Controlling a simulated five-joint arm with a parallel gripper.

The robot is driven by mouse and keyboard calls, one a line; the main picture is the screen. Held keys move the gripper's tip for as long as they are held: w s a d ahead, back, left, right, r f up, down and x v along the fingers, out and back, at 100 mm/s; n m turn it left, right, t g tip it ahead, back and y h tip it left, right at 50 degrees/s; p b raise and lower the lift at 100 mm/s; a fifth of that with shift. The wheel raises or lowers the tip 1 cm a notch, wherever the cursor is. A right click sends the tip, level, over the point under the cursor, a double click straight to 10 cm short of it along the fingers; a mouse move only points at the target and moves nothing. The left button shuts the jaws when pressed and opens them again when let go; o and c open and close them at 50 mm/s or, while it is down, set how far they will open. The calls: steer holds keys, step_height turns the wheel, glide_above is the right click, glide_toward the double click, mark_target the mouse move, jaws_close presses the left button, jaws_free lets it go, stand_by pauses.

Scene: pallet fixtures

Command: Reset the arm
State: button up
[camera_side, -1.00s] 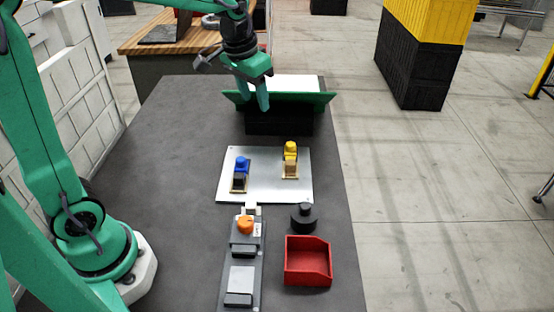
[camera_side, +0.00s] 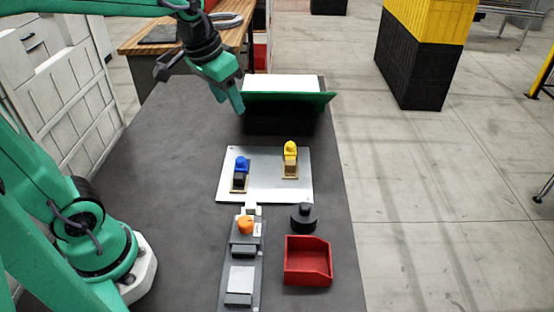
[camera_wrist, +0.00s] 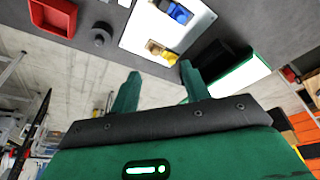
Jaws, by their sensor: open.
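My gripper (camera_side: 238,103) is raised above the dark table (camera_side: 165,150), at the left end of the green-edged black stand (camera_side: 290,97) in the side view. In the wrist view my gripper (camera_wrist: 160,85) shows its two green fingers apart with nothing between them. A white plate (camera_side: 265,190) lies on the table below it, bearing a blue piece (camera_side: 241,164) and a yellow piece (camera_side: 290,151), each on its own small fixture. My gripper is apart from all of these.
A grey fixture (camera_side: 241,278) with an orange knob (camera_side: 245,225) stands at the front. Beside it are a black round piece (camera_side: 303,217) and a red bin (camera_side: 308,262). A wooden-topped bench (camera_side: 150,40) is behind. The table's left part is clear.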

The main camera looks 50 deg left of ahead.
steer(key=shift+s, duration=0.1)
stand_by(0.3)
steer(key=s+f+t, duration=0.1)
steer(key=s+t, duration=0.1)
steer(key=s, duration=0.9)
steer(key=shift+f, duration=0.25)
